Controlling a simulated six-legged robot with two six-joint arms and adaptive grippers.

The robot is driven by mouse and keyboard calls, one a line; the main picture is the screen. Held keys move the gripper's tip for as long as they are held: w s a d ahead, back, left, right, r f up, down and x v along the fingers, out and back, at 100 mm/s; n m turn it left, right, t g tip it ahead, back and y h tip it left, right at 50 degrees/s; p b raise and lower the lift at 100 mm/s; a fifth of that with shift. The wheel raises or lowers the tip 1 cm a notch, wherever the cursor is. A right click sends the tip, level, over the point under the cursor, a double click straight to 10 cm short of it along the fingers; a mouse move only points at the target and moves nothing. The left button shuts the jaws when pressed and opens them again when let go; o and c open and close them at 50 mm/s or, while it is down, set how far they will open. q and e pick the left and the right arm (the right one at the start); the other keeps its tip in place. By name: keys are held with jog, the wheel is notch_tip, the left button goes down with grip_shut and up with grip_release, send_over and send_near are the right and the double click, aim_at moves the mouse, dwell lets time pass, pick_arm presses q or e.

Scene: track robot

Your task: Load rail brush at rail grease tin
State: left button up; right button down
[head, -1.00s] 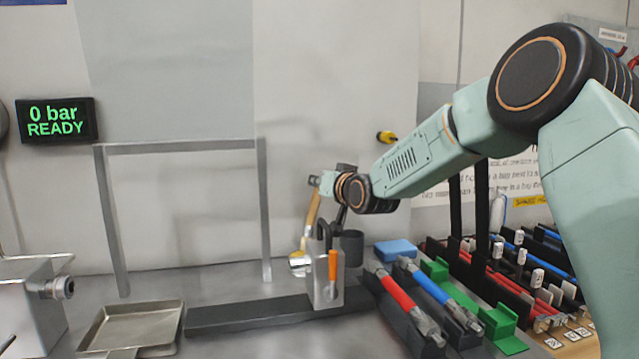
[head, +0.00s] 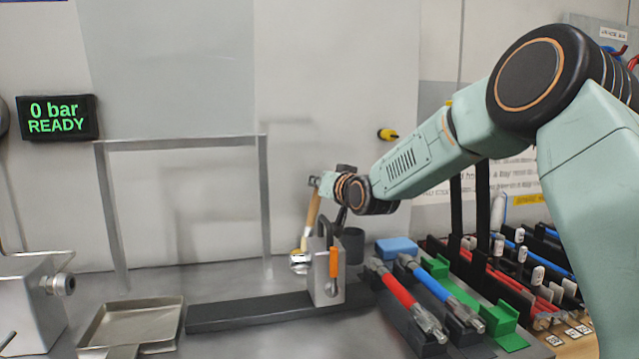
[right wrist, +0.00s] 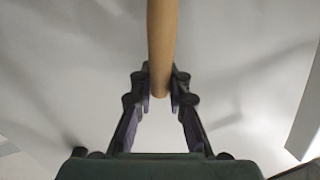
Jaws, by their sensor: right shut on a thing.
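My right gripper (head: 318,184) is shut on the light wooden handle of the rail brush (head: 312,214), at the middle of the head view. The brush hangs down, slightly tilted. In the right wrist view the round handle (right wrist: 161,45) sits between both fingers (right wrist: 160,88). At its lower end is a small silvery piece (head: 300,262), beside a grey upright block; I cannot tell brush head from tin there. A dark grey cup (head: 352,243) stands behind the block and may be the grease tin. Bristles and grease cannot be made out. My left gripper is out of view.
The grey block (head: 325,275) with an orange-handled part stands on a dark rail (head: 250,310). Right of it are red (head: 395,288) and blue (head: 430,285) tools in holders. A shallow metal tray (head: 140,322) lies left. A display reads "0 bar READY" (head: 56,119).

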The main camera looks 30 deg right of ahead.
jog(key=shift+f, duration=0.35)
dwell(0.7)
jog(key=shift+r, duration=0.1)
jog(key=shift+r+p, duration=2.85)
jog(key=shift+r, duration=0.75)
jog(key=shift+f, duration=0.15)
